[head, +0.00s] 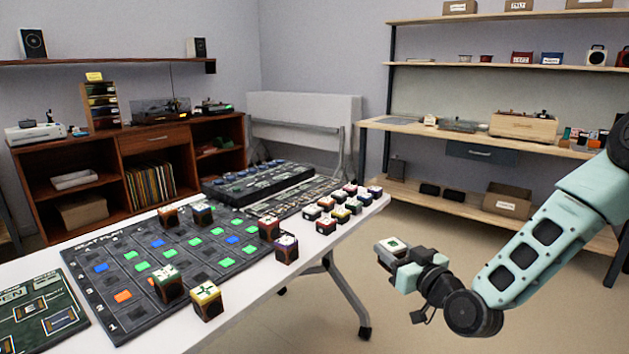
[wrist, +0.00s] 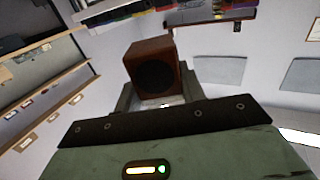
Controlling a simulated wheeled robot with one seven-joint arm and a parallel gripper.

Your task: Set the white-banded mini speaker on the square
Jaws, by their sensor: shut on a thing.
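My gripper (head: 392,255) is shut on a mini speaker (head: 392,244), held in the air to the right of the white table. Its top shows a pale border around a green patch with a white mark. In the wrist view this speaker (wrist: 152,70) is a brown wooden box with a round black cone, between the fingers. Whether its band is white is hard to tell. A dark mat (head: 180,243) on the table carries a grid of squares, some lit green, blue or orange. Which square the task means is not clear from the frames.
A cluster of small boxes (head: 340,208) stands at the table's far right. Shelves (head: 480,130) line the back right.

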